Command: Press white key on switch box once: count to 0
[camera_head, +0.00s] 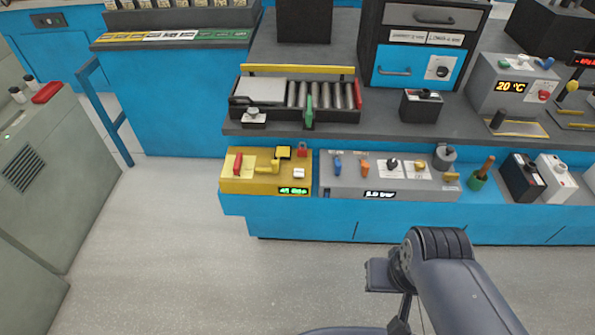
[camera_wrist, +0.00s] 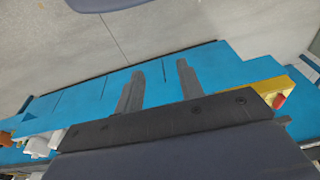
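The yellow switch box (camera_head: 247,184) sits on the blue counter's front ledge, left of the grey panel. A small white key (camera_head: 299,173) is on its right part, above a green-lit display (camera_head: 293,190) whose text is too small to read surely. The box also carries a red lever (camera_head: 238,163) and a yellow handle (camera_head: 269,167). In the wrist view a yellow box with a red part (camera_wrist: 268,91) shows at the right edge; the white key cannot be made out there. My gripper (camera_wrist: 155,78) is open and empty, its two fingers apart over the blue counter front.
A grey panel (camera_head: 350,186) with several coloured levers stands right of the yellow box. A roller tray (camera_head: 345,115) sits on the shelf above. Grey floor (camera_head: 190,240) is clear in front.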

